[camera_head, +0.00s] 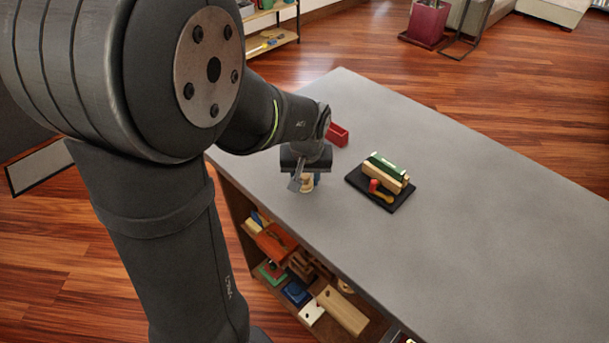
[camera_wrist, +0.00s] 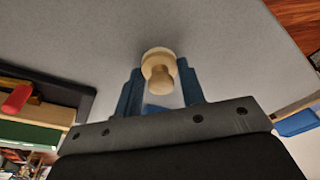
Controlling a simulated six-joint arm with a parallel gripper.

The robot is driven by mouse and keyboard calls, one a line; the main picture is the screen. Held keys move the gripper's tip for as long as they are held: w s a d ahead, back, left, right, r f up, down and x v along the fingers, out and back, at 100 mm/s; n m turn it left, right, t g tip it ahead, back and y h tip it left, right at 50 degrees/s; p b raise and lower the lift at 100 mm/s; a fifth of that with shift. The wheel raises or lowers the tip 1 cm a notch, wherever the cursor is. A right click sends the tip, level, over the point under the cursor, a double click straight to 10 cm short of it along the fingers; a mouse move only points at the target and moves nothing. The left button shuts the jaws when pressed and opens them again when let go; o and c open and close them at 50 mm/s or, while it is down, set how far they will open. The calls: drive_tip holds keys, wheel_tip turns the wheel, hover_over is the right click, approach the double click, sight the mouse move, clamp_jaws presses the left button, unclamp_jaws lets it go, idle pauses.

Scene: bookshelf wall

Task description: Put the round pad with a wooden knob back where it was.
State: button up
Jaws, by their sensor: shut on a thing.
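The round pad with a wooden knob (camera_wrist: 159,76) is pale wood, with a whitish round base behind the knob in the wrist view. My gripper (camera_wrist: 160,88) has its blue fingers on either side of it and is shut on it. In the head view my gripper (camera_head: 304,182) is over the grey tabletop near its left front edge, with a bit of the pad (camera_head: 307,185) showing below. Whether the pad touches the tabletop is hard to tell. Much of it is hidden by the gripper in the head view.
A black tray (camera_head: 402,198) with a green-topped wooden block and a red-headed wooden piece lies to the right. A red open box (camera_head: 337,135) stands behind my gripper. Below the tabletop (camera_head: 480,230), a shelf holds several blocks. The tabletop's right side is clear.

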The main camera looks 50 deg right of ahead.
drive_tip(key=shift+f, duration=0.15)
drive_tip(key=o, duration=1)
drive_tip(key=shift+c, duration=0.2)
wheel_tip(320, 180, up, 12)
drive_tip(key=s+a, duration=0.1)
drive_tip(key=shift+s+a, duration=0.15)
drive_tip(key=shift+s, duration=0.2)
